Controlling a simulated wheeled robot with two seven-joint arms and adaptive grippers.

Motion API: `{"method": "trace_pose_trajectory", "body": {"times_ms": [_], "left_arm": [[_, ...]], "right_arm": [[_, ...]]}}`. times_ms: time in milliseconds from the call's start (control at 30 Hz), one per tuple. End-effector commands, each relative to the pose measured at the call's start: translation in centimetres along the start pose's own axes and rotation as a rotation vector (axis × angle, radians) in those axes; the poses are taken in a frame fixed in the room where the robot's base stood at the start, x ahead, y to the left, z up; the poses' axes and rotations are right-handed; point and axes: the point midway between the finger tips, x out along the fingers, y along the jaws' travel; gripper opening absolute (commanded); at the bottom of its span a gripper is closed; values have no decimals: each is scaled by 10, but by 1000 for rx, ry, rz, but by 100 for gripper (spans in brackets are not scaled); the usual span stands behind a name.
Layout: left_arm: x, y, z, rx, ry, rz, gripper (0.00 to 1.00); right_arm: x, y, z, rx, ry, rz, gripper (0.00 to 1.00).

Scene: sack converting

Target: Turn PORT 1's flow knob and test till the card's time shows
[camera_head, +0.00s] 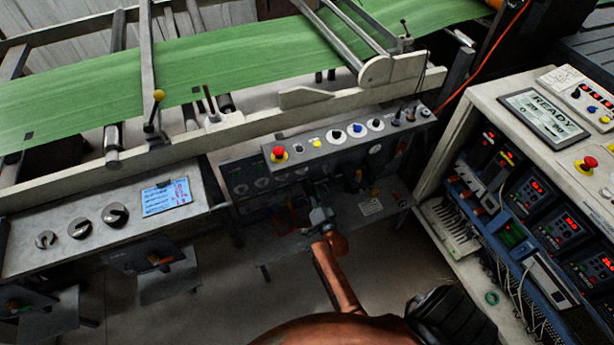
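My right gripper (319,196) is at the end of the copper-coloured arm, in front of the dark lower face of the middle console (345,150). Its fingers are small and blend into the dark background, so I cannot tell whether they are open or touching anything. A light blue card (166,197) with blue and red writing lies on the grey panel at left; its writing is too small to read. Three round knobs (79,229) sit left of the card. I cannot read a PORT 1 label or tell which knob is its flow knob. My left gripper is not in view.
A red emergency button (279,154) and several smaller buttons line the middle console's top. Green sheet (240,62) runs over rollers behind. At right, a cabinet holds a READY display (543,116) and several red-lit modules (538,188). Grey floor (200,315) shows bare below.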

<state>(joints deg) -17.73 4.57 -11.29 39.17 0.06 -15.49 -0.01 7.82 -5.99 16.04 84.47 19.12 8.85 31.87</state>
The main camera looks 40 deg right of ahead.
Motion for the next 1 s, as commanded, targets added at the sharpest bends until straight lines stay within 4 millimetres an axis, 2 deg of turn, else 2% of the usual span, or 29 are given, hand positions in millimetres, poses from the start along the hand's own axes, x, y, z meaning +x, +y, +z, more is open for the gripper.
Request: {"method": "trace_pose_trajectory", "body": {"times_ms": [200, 400, 767, 1000], "left_arm": [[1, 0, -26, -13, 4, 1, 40], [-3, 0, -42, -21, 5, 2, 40], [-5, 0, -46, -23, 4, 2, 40], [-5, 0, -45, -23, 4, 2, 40]], "right_arm": [[37, 2, 2, -2, -1, -2, 33], [57, 2, 1, -4, -1, -1, 33], [62, 0, 0, -4, -1, -2, 33], [61, 0, 0, -4, -1, -2, 16]]}}
